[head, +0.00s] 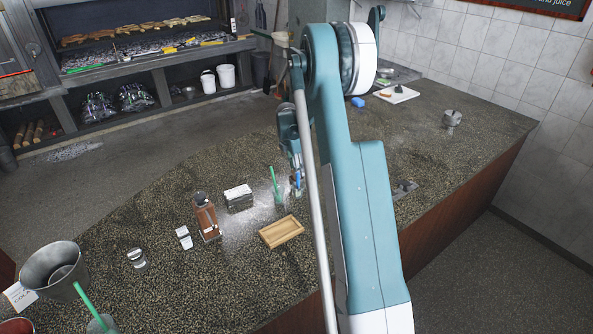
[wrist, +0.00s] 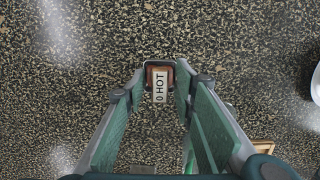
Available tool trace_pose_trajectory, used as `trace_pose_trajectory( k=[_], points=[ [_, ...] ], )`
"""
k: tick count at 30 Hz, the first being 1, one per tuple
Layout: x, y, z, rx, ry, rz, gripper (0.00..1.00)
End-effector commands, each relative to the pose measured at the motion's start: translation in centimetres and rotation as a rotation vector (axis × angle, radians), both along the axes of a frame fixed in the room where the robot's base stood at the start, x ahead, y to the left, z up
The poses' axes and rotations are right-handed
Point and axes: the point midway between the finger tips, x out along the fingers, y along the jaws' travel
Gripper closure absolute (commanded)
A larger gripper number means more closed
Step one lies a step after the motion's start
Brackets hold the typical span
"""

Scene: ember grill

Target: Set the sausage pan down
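I cannot make out a sausage pan in either view. My gripper (head: 296,187) hangs over the counter, just left of my arm links in the head view, with a small blue patch beside it. In the wrist view its green fingers (wrist: 160,82) are apart. My arm hides part of the counter.
The speckled counter (head: 170,270) holds a wooden tray (head: 281,232), a green-straw cup (head: 278,193), a brown dispenser (head: 206,216), a napkin block (head: 238,198) and a metal bucket (head: 52,268). A metal canister (head: 452,119) stands at right. The grill (head: 145,50) is behind.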

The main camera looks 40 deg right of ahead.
Motion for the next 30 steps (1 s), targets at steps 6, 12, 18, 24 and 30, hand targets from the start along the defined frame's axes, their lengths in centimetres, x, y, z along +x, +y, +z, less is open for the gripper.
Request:
trace_pose_trajectory(
  k=[6,12,18,24,30],
  points=[
    [0.0,0.0,0.4,0.000,0.000,0.000,0.73],
    [0.0,0.3,2.1,0.000,0.000,0.000,0.73],
    [0.0,0.7,5.0,0.000,0.000,0.000,0.73],
    [0.0,1.2,8.2,0.000,0.000,0.001,0.73],
    [0.0,1.6,10.7,0.000,0.000,0.001,0.73]
  ],
)
